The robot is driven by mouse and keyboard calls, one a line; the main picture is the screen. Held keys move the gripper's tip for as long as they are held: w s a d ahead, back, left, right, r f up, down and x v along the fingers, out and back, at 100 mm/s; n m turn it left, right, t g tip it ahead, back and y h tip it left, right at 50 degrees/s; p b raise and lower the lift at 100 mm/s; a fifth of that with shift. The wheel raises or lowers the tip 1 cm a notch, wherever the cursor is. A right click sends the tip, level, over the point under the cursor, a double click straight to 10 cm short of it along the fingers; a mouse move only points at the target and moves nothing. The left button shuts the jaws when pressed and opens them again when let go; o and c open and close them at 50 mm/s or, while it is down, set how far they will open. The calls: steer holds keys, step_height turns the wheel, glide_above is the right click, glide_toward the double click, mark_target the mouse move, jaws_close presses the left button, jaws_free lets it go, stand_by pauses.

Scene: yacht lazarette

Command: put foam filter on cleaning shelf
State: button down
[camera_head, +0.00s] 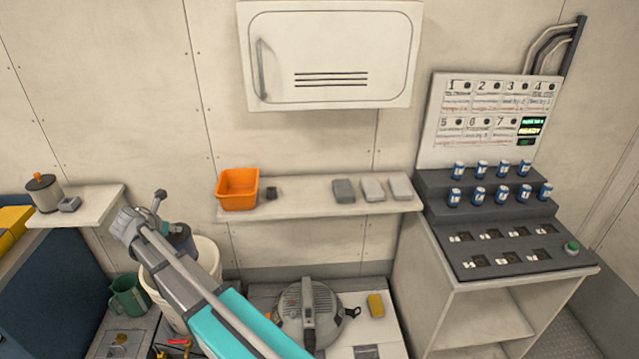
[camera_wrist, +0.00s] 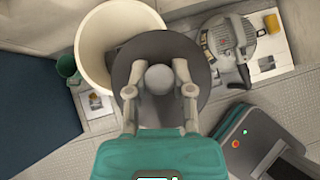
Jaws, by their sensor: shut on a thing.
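My gripper (camera_wrist: 159,90) is shut on the pale round knob of a dark grey round piece, which I take to be the foam filter (camera_wrist: 150,45). In the wrist view the piece overlaps the right side of an open white bucket (camera_wrist: 93,40). In the head view the dark piece (camera_head: 181,240) shows beside my arm at the bucket's mouth (camera_head: 208,262); my fingers are hidden there. I cannot tell whether it touches the bucket. A wall shelf (camera_head: 300,204) and a smaller left shelf (camera_head: 98,203) are in view; neither has a readable label.
The wall shelf holds an orange bin (camera_head: 238,189), a small dark cube (camera_head: 271,193) and grey blocks (camera_head: 372,188), with a gap between. The left shelf holds a canister (camera_head: 43,193) and grey block (camera_head: 70,204). A grey machine (camera_head: 308,312) and green mug (camera_head: 128,295) stand below.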

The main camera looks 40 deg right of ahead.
steer(key=s+r+p, duration=0.6)
steer(key=s+r, duration=0.1)
steer(key=s, duration=0.2)
steer(key=s+r+p, duration=0.6)
steer(key=s, duration=0.4)
steer(key=shift+s+d+r, duration=0.15)
steer(key=shift+d+r, duration=0.2)
steer(key=shift+d, duration=0.1)
steer(key=shift+a, duration=0.1)
